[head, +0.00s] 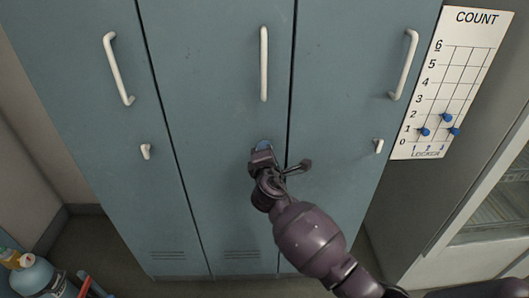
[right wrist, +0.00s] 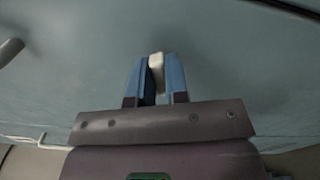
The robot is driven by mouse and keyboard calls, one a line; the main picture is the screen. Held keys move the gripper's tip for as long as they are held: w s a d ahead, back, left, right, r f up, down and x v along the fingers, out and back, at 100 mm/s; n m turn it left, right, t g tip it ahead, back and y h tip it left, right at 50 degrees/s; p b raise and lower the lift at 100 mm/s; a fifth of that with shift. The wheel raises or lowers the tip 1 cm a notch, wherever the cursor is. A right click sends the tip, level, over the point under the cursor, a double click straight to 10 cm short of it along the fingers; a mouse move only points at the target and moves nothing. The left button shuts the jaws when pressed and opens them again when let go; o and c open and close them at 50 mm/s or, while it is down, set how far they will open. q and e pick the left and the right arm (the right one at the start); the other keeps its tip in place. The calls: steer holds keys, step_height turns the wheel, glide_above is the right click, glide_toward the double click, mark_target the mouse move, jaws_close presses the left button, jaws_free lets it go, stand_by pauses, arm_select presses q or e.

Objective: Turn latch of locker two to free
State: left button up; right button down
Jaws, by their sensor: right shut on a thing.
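Locker two is the middle blue-grey door (head: 220,95), with a long white vertical handle (head: 264,64). My right gripper (head: 263,147) is at the door's lower middle, below that handle, and covers the latch in the head view. In the right wrist view the blue fingers of my right gripper (right wrist: 158,80) are shut on the small white latch (right wrist: 156,59), whose end shows between the fingertips. The latch's exact angle is hard to tell. My left gripper is not in view.
The left locker has a white latch (head: 145,151) and the right locker has another white latch (head: 378,146). A count board (head: 455,80) with blue pegs hangs at right, by a glass-fronted cabinet (head: 495,205).

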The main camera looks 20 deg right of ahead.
steer(key=shift+f+m+b, duration=0.2)
steer(key=shift+m+b, duration=0.5)
steer(key=shift+m, duration=1.2)
steer(key=shift+r, duration=0.1)
steer(key=c, duration=1.1)
jaws_free()
steer(key=v, duration=1)
steer(key=shift+s+a+p, duration=0.1)
steer(key=shift+s+p, duration=0.2)
steer(key=shift+s, duration=0.1)
steer(key=shift+m, duration=0.3)
